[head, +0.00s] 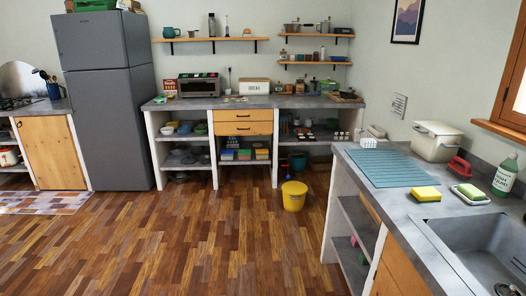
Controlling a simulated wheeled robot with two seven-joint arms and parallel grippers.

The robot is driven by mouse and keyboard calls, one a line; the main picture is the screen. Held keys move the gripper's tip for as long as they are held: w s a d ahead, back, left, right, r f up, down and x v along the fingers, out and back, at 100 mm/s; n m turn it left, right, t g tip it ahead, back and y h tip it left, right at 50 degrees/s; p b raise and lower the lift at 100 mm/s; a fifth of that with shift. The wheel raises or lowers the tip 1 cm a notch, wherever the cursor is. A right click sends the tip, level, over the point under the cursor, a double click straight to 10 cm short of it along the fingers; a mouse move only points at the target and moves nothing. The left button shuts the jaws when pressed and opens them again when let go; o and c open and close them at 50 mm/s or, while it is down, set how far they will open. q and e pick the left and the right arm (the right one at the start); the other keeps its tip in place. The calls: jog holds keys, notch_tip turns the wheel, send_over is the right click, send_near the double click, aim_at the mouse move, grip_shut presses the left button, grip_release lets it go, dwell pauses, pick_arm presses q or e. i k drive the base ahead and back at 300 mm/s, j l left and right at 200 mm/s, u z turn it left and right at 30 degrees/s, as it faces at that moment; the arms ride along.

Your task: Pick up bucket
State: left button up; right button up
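A yellow bucket (294,196) stands upright on the wooden floor, in front of the right end of the back counter. Its inside looks dark from here, and I cannot tell whether a handle is raised. Neither of my grippers shows in the head view.
A masonry counter (378,222) with a sink stands at the right, holding a blue drying mat, sponges and a green bottle (505,176). The back counter (255,102) and a grey fridge (108,115) line the far wall. The wooden floor (170,245) in the middle is clear.

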aim_at(294, 192)
jog(key=i, duration=2.3)
